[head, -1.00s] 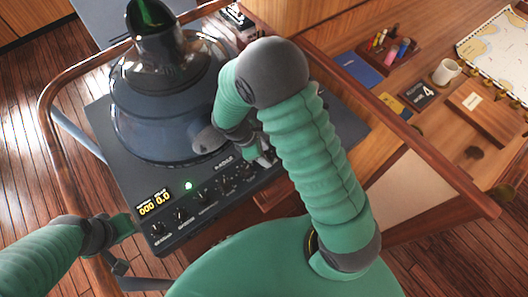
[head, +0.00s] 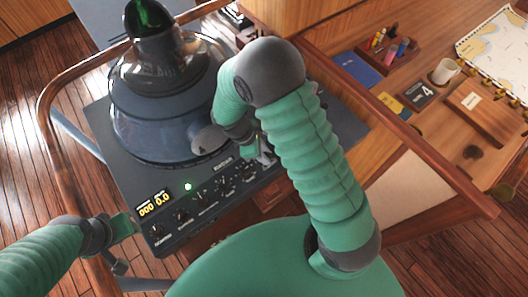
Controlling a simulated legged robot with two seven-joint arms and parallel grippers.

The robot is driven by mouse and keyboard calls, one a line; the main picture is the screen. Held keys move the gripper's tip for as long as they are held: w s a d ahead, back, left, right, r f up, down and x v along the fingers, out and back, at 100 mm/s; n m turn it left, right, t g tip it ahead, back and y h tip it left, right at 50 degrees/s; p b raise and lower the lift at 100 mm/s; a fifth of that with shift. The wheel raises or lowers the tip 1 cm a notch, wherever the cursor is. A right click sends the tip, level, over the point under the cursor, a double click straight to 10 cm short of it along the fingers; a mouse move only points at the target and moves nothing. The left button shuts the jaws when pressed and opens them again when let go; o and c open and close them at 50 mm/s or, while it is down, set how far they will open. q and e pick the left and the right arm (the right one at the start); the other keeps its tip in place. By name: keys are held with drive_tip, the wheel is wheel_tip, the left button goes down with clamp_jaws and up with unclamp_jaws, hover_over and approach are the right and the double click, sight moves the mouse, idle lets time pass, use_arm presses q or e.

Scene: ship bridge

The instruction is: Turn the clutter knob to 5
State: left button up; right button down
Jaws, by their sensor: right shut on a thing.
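The dark console panel (head: 140,212) carries a row of small black knobs along its front edge.
A dark dome-shaped radar hood (head: 165,120) stands on the console. A wooden rail (head: 75,80) runs around it. On the wooden desk at right are a white mug (head: 446,71), a blue book (head: 357,70), a pen holder (head: 389,50) and a chart (head: 495,45).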

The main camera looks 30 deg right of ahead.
drive_tip(key=m, duration=0.2)
drive_tip(key=m+g+y+p, duration=0.1)
drive_tip(key=m, duration=0.1)
drive_tip(key=shift+w+r, duration=0.2)
drive_tip(key=shift+w, duration=0.1)
drive_tip(key=m+y, duration=0.1)
drive_tip(key=m, duration=0.1)
drive_tip(key=m+g+y, duration=0.1)
drive_tip(key=m, duration=0.2)
drive_tip(key=shift+d+m, duration=0.2)
drive_tip(key=shift+m, duration=0.1)
drive_tip(key=m+y, duration=0.1)
drive_tip(key=m, duration=0.1)
drive_tip(key=m+y, duration=0.1)
drive_tip(key=m, duration=0.2)
drive_tip(key=shift+w+d+p, duration=0.1)
drive_tip(key=shift+d+p, duration=0.05)
drive_tip(key=shift+p, duration=0.25)
drive_tip(key=shift+d+m+t+y, duration=0.15)
drive_tip(key=shift+m+y, duration=0.3)
drive_tip(key=shift+m, duration=0.95)
drive_tip(key=shift+a+m+t+y, duration=0.1)
drive_tip(key=shift+m+t+y, duration=0.25)
drive_tip(key=shift+m, duration=1.05)
drive_tip(key=c, duration=1.4)
unclamp_jaws()
drive_tip(key=shift+o, duration=1.2)
drive_tip(key=shift+f, duration=0.15)
